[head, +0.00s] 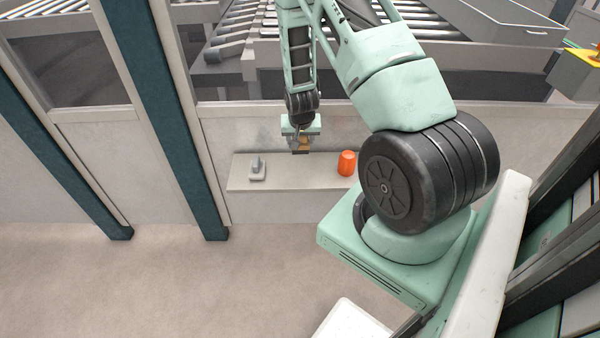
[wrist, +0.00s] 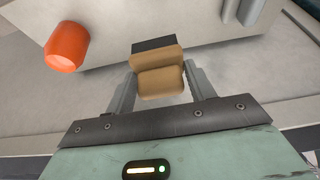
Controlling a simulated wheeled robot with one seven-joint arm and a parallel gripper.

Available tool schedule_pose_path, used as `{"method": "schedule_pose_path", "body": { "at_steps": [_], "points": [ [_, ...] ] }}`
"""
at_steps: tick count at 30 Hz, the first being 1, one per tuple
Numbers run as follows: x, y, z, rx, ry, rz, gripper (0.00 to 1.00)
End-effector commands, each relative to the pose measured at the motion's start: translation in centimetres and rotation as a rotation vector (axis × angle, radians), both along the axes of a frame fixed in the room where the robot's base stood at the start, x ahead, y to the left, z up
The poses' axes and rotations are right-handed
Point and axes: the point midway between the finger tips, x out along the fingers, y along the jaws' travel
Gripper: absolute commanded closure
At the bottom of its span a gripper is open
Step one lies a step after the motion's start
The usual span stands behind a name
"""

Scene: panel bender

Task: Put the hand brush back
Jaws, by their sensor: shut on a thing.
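My gripper (head: 301,147) is above the grey shelf (head: 210,183) along the low wall, between a small grey object and an orange cup. In the wrist view my gripper (wrist: 160,85) is shut on the hand brush (wrist: 158,82), a tan wooden block with a dark part at its far end. In the head view the brush (head: 302,144) is a small tan patch below my gripper, mostly hidden by it. I cannot tell from these views whether the brush touches the shelf.
An orange cup (head: 347,163) stands on the shelf to the right; it also shows in the wrist view (wrist: 67,48). A small grey object with an upright part (head: 257,169) stands to the left. Dark teal posts (head: 170,110) rise at the left. The shelf between the objects looks bare.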

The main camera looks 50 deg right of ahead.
Motion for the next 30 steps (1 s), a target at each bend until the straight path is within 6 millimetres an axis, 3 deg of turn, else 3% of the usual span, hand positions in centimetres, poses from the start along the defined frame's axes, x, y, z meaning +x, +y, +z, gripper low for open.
{"method": "schedule_pose_path", "body": {
  "at_steps": [9,21,30],
  "points": [
    [-0.1,0.0,-4.7,0.003,0.003,-0.021,0.64],
    [-0.1,0.0,-9.3,0.002,0.001,-0.018,0.64],
    [0.0,0.0,-9.7,0.001,0.0,-0.018,0.64]
  ]
}}
